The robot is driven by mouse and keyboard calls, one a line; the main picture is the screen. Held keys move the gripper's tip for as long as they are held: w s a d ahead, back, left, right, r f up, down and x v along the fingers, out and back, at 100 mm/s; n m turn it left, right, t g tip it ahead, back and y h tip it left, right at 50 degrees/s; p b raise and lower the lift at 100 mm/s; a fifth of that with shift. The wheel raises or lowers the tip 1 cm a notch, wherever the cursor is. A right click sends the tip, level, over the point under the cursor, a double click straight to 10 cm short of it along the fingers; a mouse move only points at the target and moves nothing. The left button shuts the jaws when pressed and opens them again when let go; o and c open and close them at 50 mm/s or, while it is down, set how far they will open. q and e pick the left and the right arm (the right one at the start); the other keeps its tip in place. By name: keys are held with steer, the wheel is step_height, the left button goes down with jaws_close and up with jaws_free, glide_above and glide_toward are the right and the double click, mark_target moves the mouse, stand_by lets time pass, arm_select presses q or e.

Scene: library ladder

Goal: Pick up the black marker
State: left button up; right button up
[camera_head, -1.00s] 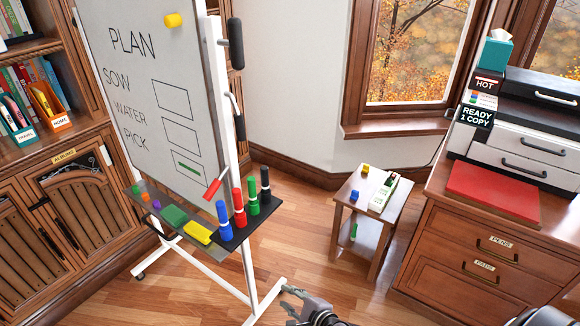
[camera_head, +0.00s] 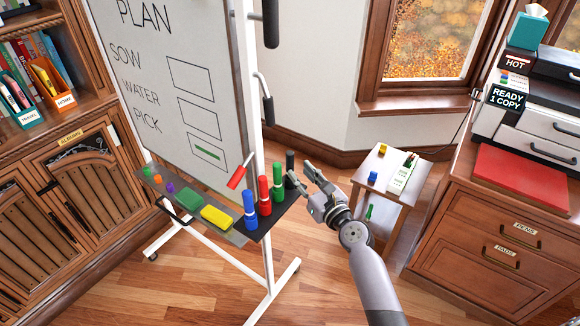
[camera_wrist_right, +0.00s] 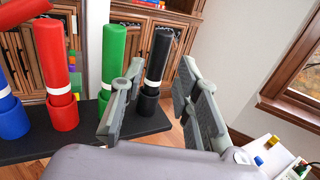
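The black marker (camera_head: 290,161) stands upright at the right end of the whiteboard's tray, last in a row after the blue (camera_head: 250,208), red (camera_head: 264,194) and green (camera_head: 278,181) markers. In the right wrist view the black marker (camera_wrist_right: 158,62) has a white band and sits in a dark holder. My right gripper (camera_head: 300,175) is open and empty, just right of the black marker. In the wrist view its two fingers (camera_wrist_right: 158,95) are spread, with the marker beyond them and seen between them. Contact is not visible. My left gripper is out of view.
The tray (camera_head: 190,220) also holds a yellow block (camera_head: 216,217) and a green eraser (camera_head: 188,199). A red-headed lever (camera_head: 237,177) juts out above the markers. A small side table (camera_head: 375,192) stands behind my right arm, and a wooden cabinet (camera_head: 495,225) is at the right.

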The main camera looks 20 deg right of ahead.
mark_target(292, 164)
steer(key=x, duration=0.6)
steer(key=shift+w+a, duration=0.15)
steer(key=shift+w, duration=0.1)
steer(key=shift+s, duration=0.1)
steer(key=shift+c, duration=0.6)
steer(key=c, duration=0.6)
